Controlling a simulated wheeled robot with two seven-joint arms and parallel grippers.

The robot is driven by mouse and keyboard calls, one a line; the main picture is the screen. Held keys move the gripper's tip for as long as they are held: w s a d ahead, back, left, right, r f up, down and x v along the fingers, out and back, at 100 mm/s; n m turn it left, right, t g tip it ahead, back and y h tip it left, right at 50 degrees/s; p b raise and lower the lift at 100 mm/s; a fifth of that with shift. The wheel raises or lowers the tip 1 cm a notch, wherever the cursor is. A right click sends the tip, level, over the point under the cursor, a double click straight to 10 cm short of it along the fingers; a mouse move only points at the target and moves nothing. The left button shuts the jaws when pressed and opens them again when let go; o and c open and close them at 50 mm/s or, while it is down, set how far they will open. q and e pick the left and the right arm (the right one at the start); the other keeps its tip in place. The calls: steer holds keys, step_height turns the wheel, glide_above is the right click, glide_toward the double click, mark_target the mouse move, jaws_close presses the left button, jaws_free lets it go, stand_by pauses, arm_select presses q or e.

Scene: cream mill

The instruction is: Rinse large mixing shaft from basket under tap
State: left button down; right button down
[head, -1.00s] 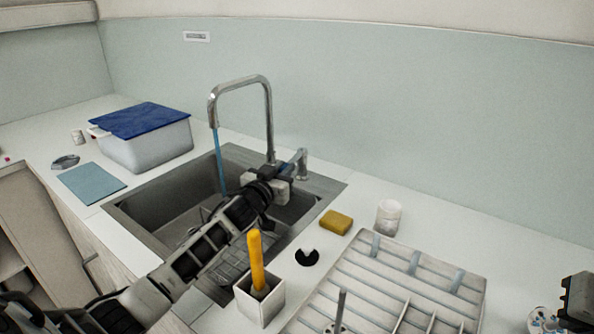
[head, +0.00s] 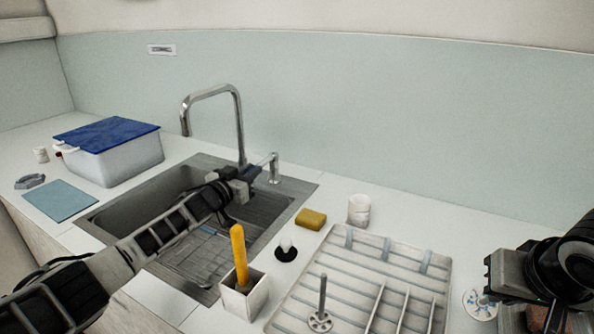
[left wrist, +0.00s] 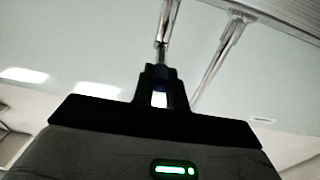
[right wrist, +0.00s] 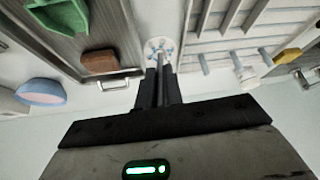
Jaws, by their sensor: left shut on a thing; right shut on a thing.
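My left gripper (head: 243,174) is at the tap lever (head: 264,160) behind the sink (head: 302,190), shut on its end; the lever also shows in the left wrist view (left wrist: 163,40). The chrome tap (head: 238,120) arches over the sink, and no water shows at its spout. My right gripper (right wrist: 160,88), at the right of the head view, is shut on a mixing shaft whose white disc with blue-looking holes (right wrist: 158,48) points away from it. That disc (head: 478,303) also shows in the head view. Another shaft (head: 322,297) with a disc stands in the ribbed drying rack (head: 385,257).
A blue-lidded tub (head: 115,165) is at left. A brown block (right wrist: 100,62) shows in the right wrist view.

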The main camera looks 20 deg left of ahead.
arm_select(q)
steer(key=c, duration=1.4)
jaws_free()
steer(key=s+a, duration=0.2)
steer(key=s, duration=0.9)
steer(key=shift+s+a, duration=0.15)
steer(key=shift+s, duration=0.25)
